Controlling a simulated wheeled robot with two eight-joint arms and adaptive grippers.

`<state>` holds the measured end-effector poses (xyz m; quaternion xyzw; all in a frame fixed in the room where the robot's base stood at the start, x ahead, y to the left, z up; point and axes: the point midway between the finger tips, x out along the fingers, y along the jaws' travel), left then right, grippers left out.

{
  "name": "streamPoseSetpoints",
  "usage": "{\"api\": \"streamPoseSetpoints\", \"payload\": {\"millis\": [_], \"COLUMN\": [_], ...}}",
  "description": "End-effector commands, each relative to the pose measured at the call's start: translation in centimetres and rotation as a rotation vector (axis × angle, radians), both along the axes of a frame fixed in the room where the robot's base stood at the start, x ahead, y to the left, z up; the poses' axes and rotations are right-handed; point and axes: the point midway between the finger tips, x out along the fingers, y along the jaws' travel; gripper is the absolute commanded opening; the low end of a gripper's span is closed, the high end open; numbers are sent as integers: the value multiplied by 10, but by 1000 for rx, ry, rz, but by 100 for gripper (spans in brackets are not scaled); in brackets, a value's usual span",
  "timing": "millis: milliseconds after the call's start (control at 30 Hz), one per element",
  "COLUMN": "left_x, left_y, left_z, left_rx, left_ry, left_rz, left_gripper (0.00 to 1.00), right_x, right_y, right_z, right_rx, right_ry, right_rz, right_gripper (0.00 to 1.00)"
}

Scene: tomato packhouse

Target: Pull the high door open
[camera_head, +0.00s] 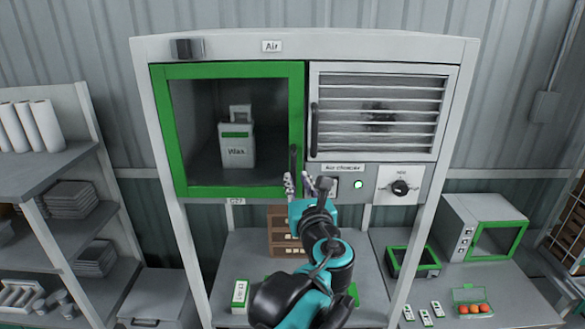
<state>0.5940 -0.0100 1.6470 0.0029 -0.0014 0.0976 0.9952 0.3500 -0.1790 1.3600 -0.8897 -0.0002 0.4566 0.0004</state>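The high door (172,130) has a green frame and a clear pane, and it sits shut in the upper left of the tall cabinet. Its dark upright handle (293,160) is on the right side of the frame. I cannot tell whether the fingers touch the handle; nothing is clearly held.
A white louvred panel (380,146) with its own dark handle is right of the green door. A white box (237,148) stands behind the pane. Shelves (40,178) flank the cabinet on the left. A bench (470,285) with a green-fronted unit (489,243) is at right.

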Motion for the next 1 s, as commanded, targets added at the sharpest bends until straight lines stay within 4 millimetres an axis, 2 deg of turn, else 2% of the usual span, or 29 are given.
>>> {"api": "streamPoseSetpoints", "payload": {"millis": [100,300,567,600,667,700,1000], "left_x": [20,37,39,39,39,39,36], "left_y": [5,8,8,8,9,9,9], "left_z": [1,1,0,0,0,0,1], "left_rx": [-1,-2,-3,-3,-3,-3,-3], "left_ry": [0,1,0,0,0,0,0], "left_rz": [3,1,1,1,1,1,-7], "left_gripper": [21,21,21,19,3,0,0], "right_x": [0,0,0,0,0,0,0], "right_y": [0,0,0,0,0,0,0], "right_z": [5,8,8,8,8,8,9], "right_rx": [0,0,0,0,0,0,0], "right_ry": [0,0,0,0,0,0,0], "right_rz": [0,0,0,0,0,0,0], "right_gripper": [40,40,40,40,40,40,40]}}
